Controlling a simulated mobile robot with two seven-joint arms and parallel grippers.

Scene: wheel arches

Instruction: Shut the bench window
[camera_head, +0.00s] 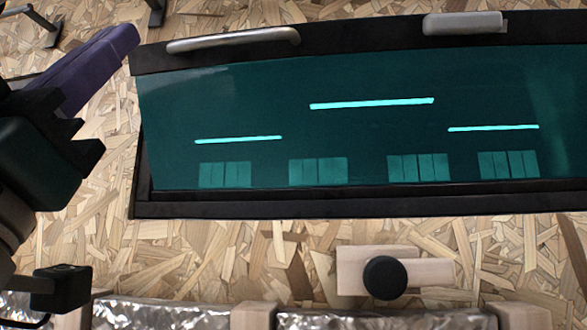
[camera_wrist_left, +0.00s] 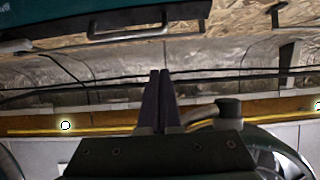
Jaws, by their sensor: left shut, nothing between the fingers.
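The bench window is a wide teal pane (camera_head: 370,140) with a dark top rail (camera_head: 350,32) and a pale bar handle (camera_head: 233,39) at the rail's left part. The top rail stands out from the dark lower frame (camera_head: 350,204), and a wedge gap shows at the left side, so the pane looks tilted open. My left gripper (camera_head: 128,38), with purple fingers, is shut and empty just left of the rail's left end. In the left wrist view the shut fingers (camera_wrist_left: 160,75) point below the window's handle (camera_wrist_left: 128,33), apart from it. My right gripper is out of view.
A grey block (camera_head: 463,22) sits on the rail's right part. A wooden piece with a black knob (camera_head: 385,277) is below the window. Chipboard wall surrounds it, with crinkled foil insulation (camera_head: 180,314) and wooden battens along the bottom. A yellow strip (camera_wrist_left: 100,130) crosses the left wrist view.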

